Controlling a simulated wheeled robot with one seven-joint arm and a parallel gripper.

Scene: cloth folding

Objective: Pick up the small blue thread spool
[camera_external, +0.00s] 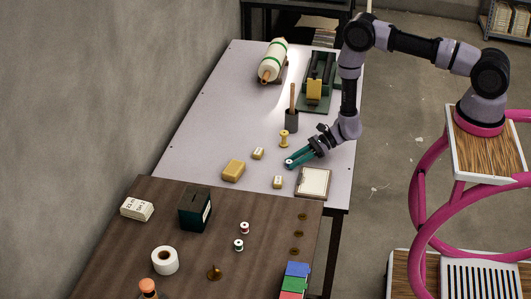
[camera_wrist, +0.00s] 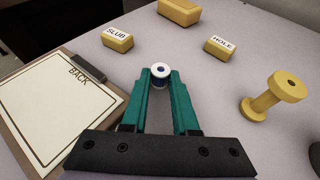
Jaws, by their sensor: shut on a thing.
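The small blue thread spool (camera_wrist: 160,75) has a white top with a dark centre hole and a blue band below it. In the wrist view it sits between the teal fingertips of my gripper (camera_wrist: 160,80), which are shut on it. In the external view my gripper (camera_external: 290,160) is low over the grey table, with the spool's pale top (camera_external: 289,162) just showing at the fingertips. I cannot tell whether the spool is clear of the table.
A clipboard (camera_wrist: 55,105) marked BACK lies left of the fingers. Yellow blocks marked SLUB (camera_wrist: 117,41) and HOLE (camera_wrist: 220,45) lie beyond. A yellow spool (camera_wrist: 272,97) stands right. A dark pot with a stick (camera_external: 291,120) stands behind. The brown table (camera_external: 180,260) is in front.

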